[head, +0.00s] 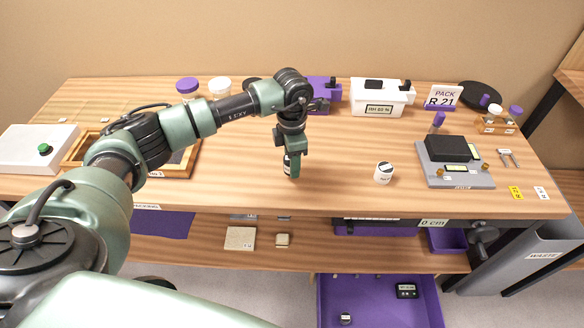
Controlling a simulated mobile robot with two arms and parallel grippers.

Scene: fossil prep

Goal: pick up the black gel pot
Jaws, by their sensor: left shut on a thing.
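My left gripper (291,174) points down over the middle of the bench, near its front part. It is shut on a small dark pot (287,162) with a white label band. The fingers hide most of this pot, and I cannot tell whether it is clear of the bench top. It looks like the black gel pot. My right gripper is not in view.
A white pot with a dark top (384,174) stands to the right on the wooden bench (340,190). A grey stand with a black block (447,149) is further right. A white box (381,97) and lidded jars (187,87) line the back.

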